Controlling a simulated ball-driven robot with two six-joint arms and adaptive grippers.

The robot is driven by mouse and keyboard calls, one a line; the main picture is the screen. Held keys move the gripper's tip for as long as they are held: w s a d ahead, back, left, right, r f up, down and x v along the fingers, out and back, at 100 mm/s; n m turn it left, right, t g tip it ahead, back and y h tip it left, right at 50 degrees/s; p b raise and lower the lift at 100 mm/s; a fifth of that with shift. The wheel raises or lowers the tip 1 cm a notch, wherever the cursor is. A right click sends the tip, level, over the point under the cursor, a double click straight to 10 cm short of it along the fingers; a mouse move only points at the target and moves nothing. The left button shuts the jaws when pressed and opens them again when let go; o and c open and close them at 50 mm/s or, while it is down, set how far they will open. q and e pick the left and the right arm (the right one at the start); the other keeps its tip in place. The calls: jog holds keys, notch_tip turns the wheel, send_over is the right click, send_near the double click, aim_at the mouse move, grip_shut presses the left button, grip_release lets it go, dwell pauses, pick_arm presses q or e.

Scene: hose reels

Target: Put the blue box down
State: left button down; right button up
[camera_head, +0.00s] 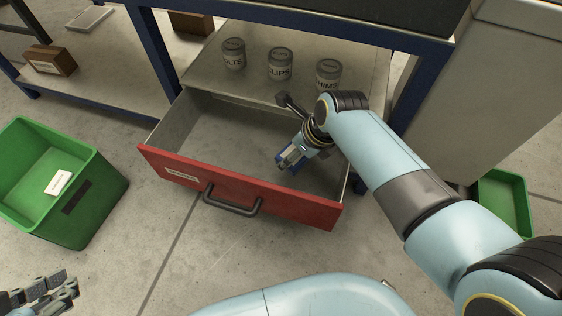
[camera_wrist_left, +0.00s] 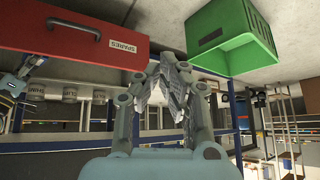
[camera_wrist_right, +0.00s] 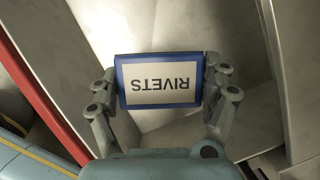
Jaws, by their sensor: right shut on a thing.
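The blue box (camera_wrist_right: 160,80) has a white label reading RIVETS, upside down in the right wrist view. My right gripper (camera_wrist_right: 161,88) is shut on it, with one finger on each side. In the head view the box (camera_head: 284,161) shows small below my right wrist, inside the open red-fronted drawer (camera_head: 240,189), near its right side. Whether the box touches the drawer floor I cannot tell. My left gripper (camera_head: 62,288) is at the bottom left of the head view, away from the drawer. In the left wrist view its fingertips (camera_wrist_left: 175,75) meet with nothing between them.
Several cans, three in the head view (camera_head: 280,63), stand on the shelf behind the drawer. A green bin (camera_head: 95,195) with a white label inside stands left of the drawer. Another green bin (camera_head: 505,200) is at the right. The drawer's left part is empty.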

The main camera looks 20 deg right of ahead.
aim_at(295, 177)
notch_tip(295, 177, down, 4)
jog(key=shift+s+r+b, duration=0.1)
jog(key=shift+r+b, duration=0.05)
jog(key=shift+b, duration=0.9)
jog(key=shift+f, duration=0.35)
jog(key=shift+f+b, duration=0.6)
jog(key=shift+b, duration=0.1)
notch_tip(295, 177, down, 2)
jog(key=shift+f+b, duration=0.1)
jog(key=shift+b, duration=0.75)
pick_arm(q)
jog(key=w+d+r+m+t+h, duration=0.1)
jog(key=w+d+r+t, duration=0.1)
jog(key=w+r+t, duration=0.6)
notch_tip(295, 177, up, 4)
jog(key=t, duration=0.4)
jog(key=shift+w+f+m+h+b, duration=0.25)
jog(key=shift+m+h+b, duration=0.05)
jog(key=shift+h+b, duration=0.1)
pick_arm(e)
jog(key=shift+f, duration=0.5)
pick_arm(q)
jog(key=shift+d, duration=0.1)
pick_arm(e)
jog(key=shift+f, duration=0.1)
